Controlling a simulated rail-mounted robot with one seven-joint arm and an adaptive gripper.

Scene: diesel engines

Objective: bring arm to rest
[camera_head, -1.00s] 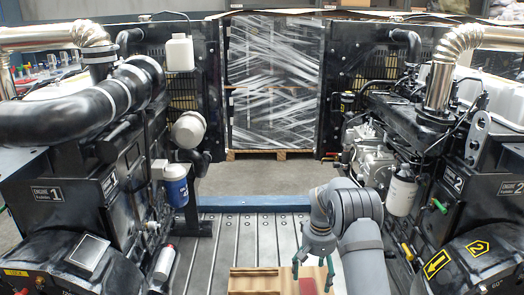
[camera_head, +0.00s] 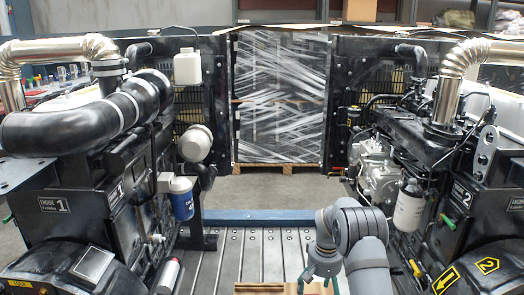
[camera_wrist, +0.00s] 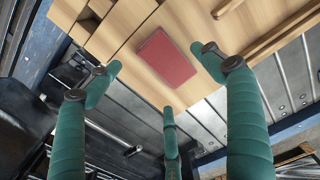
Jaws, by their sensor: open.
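My arm's gripper (camera_head: 318,279) hangs low in the middle of the head view, between the two engines. The wrist view shows its green fingers (camera_wrist: 160,95) spread apart with nothing between them. A wooden box (camera_wrist: 120,35) with compartments lies beyond the fingers, and a flat red block (camera_wrist: 166,57) rests on its top. In the head view only the box's edge (camera_head: 258,288) shows at the bottom. Engine 1 (camera_head: 75,190) stands at left and engine 2 (camera_head: 445,180) at right.
A grooved metal floor plate (camera_head: 240,255) lies between the engines, with a blue beam (camera_head: 255,214) across its far end. A wrapped pallet load (camera_head: 282,95) stands behind. A blue-and-white filter (camera_head: 181,200) and a white filter (camera_head: 408,208) stick out toward the middle.

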